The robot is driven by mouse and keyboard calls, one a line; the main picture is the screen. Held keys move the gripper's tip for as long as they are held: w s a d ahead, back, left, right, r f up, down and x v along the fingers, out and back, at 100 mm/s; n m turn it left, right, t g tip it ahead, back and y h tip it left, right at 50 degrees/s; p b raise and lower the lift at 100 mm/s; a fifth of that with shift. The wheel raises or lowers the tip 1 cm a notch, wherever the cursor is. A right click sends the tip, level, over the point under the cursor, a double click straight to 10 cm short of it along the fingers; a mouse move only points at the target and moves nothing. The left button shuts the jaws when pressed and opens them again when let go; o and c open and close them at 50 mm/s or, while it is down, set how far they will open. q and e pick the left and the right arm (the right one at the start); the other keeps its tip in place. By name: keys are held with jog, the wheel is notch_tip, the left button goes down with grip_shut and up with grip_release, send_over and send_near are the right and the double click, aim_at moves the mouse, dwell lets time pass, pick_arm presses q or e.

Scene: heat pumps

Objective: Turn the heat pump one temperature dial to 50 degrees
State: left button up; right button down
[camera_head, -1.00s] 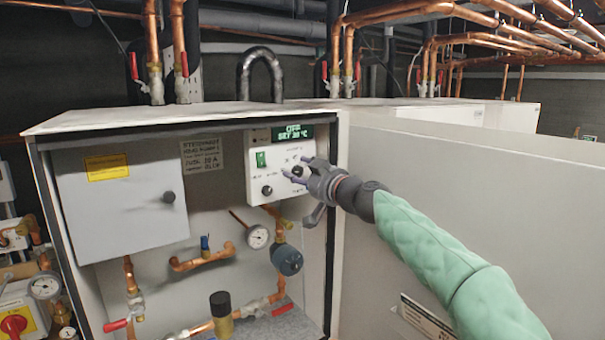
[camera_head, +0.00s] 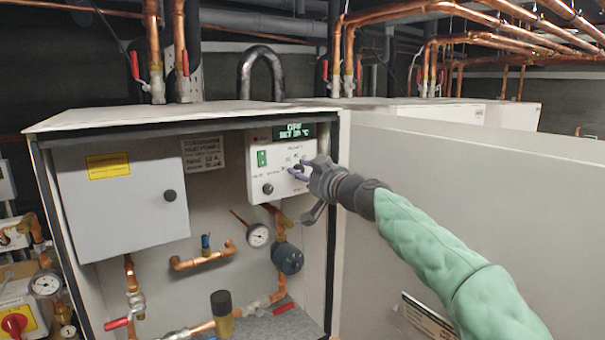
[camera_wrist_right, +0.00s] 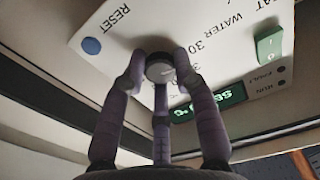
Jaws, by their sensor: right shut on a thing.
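The white control panel (camera_head: 270,142) is inside the open heat pump cabinet. Its dark display (camera_head: 294,131) shows green text with OFF on top and a SET line in °C; the digits are too blurred to read. My right gripper (camera_head: 299,170) is at the panel's right side, mostly covering the dial in the head view. In the right wrist view, the fingers of my right gripper (camera_wrist_right: 160,62) are closed around the round dark dial (camera_wrist_right: 160,69). A 30 mark is printed beside the dial. My left gripper is not in view.
A green switch (camera_head: 262,158) and a second black knob (camera_head: 268,188) are on the panel's left side. A blue reset button (camera_wrist_right: 91,46) is close to the fingers in the wrist view. A grey door (camera_head: 122,190) is left, with pipes and a gauge (camera_head: 258,235) below.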

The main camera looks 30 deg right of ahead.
jog(key=shift+f, duration=0.15)
jog(key=shift+w+a+f+m+p, duration=0.1)
jog(key=shift+m+p, duration=0.85)
jog(key=shift+m, duration=6.75)
jog(key=shift+f+m+p, duration=0.1)
jog(key=shift+m+p, duration=0.8)
jog(key=shift+m, duration=6.8)
